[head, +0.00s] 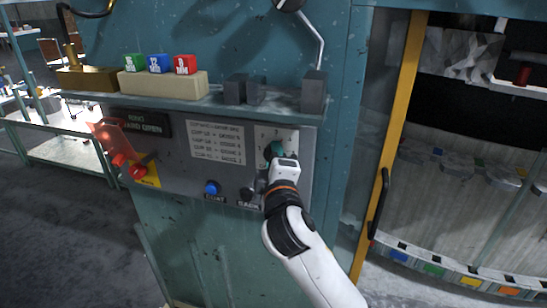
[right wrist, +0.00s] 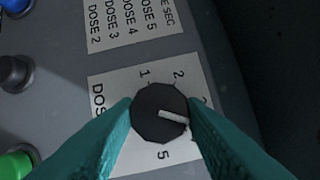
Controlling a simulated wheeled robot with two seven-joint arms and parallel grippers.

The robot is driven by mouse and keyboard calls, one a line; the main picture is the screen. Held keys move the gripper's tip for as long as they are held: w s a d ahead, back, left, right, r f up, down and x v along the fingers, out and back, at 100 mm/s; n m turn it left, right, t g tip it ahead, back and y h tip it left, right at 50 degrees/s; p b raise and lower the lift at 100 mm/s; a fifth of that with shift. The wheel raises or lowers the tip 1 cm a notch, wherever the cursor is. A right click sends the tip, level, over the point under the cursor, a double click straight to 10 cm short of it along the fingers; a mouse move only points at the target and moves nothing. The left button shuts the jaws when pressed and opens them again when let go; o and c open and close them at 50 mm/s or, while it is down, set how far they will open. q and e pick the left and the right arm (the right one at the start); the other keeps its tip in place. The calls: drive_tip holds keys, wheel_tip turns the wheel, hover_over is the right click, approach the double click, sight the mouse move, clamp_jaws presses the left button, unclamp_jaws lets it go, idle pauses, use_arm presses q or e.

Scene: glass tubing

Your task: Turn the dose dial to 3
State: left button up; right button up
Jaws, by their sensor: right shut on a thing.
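The dose dial (right wrist: 160,112) is a round black knob with a white pointer line, on a white label (right wrist: 112,82) with numbers around it. In the right wrist view I read 1, 2 and 5; a figure at the right, which looks like 3, is partly covered by a finger. The 4 is hidden. The pointer aims right and slightly down, toward the right finger, a little below that partly covered figure. My right gripper (head: 276,150) is at the panel, its teal fingers shut on the dial from both sides. My left gripper is not in view.
The grey panel (head: 172,178) also carries a blue button (head: 211,188), a black button (head: 246,194) and a red flap (head: 112,138). A shelf above holds a block with green, blue and red cubes (head: 158,64).

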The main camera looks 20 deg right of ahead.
drive_tip(key=n+g, duration=0.1)
drive_tip(key=n, duration=0.1)
drive_tip(key=n+g, duration=0.1)
drive_tip(key=n, duration=0.2)
drive_tip(key=shift+d+r, duration=0.1)
drive_tip(key=shift+r, duration=0.25)
idle(0.3)
drive_tip(key=o, duration=0.8)
drive_tip(key=shift+w, duration=0.1)
drive_tip(key=shift+o, duration=0.9)
drive_tip(key=shift+f, duration=0.15)
drive_tip(key=b+v, duration=0.3)
drive_tip(key=v, duration=0.9)
drive_tip(key=shift+r, duration=0.2)
